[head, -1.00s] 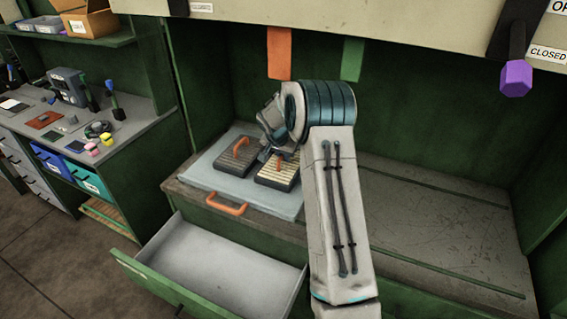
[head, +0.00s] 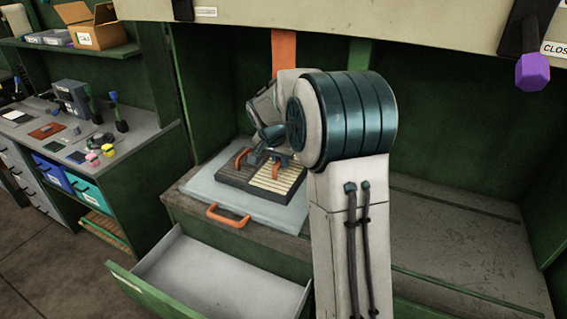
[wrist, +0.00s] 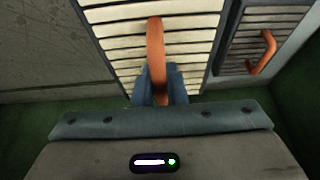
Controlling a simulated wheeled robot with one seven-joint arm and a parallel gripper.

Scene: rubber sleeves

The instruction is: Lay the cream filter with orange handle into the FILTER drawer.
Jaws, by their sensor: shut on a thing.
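The cream filter (head: 283,184) has pale ribs, a dark frame and an orange handle (wrist: 155,45). In the head view it is over the pale tray, right beside a darker filter. My gripper (head: 270,158) is shut on the orange handle; in the wrist view both fingers (wrist: 160,88) close around it. I cannot tell whether the filter is lifted off the tray. An open, empty drawer (head: 215,275) with a green front is below the bench edge. I cannot read a label on it. My arm hides part of the filter's right side.
The darker filter (head: 232,176), with its own orange handle, lies close to the cream one. The pale tray (head: 210,185) has an orange handle (head: 228,218) at its front. The bench to the right (head: 450,240) is bare. A hood edge (head: 430,25) overhangs above.

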